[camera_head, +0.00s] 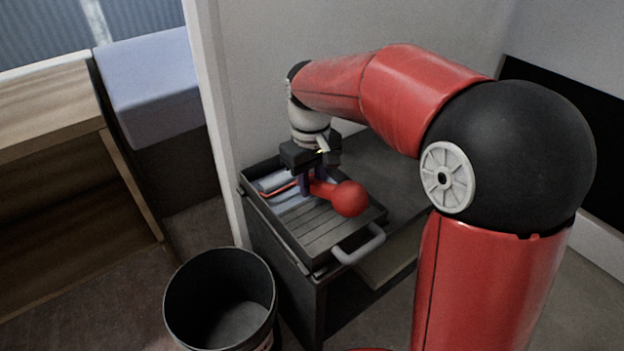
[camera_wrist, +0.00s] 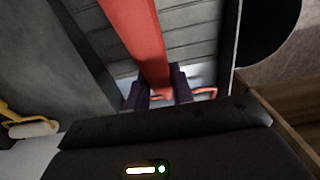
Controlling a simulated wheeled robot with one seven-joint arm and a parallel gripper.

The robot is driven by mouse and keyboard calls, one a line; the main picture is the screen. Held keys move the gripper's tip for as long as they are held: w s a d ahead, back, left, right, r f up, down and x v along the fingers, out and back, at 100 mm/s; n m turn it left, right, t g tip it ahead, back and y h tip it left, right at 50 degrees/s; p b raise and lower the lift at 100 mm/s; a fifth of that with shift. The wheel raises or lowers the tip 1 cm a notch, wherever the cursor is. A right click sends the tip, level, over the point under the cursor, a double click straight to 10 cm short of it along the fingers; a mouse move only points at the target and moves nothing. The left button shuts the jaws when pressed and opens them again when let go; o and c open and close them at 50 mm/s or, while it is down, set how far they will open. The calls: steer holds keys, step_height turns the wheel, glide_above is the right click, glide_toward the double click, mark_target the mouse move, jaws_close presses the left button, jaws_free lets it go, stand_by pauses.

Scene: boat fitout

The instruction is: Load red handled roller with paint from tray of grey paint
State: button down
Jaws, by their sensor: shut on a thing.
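The red handled roller (camera_head: 349,198) lies over the black paint tray (camera_head: 318,268), its thick handle end pointing to the front right. Its red wire frame (camera_head: 277,193) runs to a pale roller sleeve (camera_head: 275,180) at the tray's far left end. Grey paint (camera_head: 292,203) shows beside the sleeve; whether they touch I cannot tell. My gripper (camera_head: 312,186) points down and is shut on the red handle. In the wrist view my gripper's fingers (camera_wrist: 159,90) sit on both sides of the handle (camera_wrist: 143,35); the sleeve is hidden there.
The tray rests on a dark cart (camera_head: 385,168) with a grey handle (camera_head: 360,246). A black bin (camera_head: 220,310) stands in front of it. A wall edge (camera_head: 215,120) rises close at the left. A second roller with a yellow frame (camera_wrist: 8,112) lies beside the tray.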

stand_by(0.3)
step_height(320, 180, up, 9)
steer(key=p, duration=0.8)
steer(key=shift+d+f, duration=0.1)
stand_by(0.4)
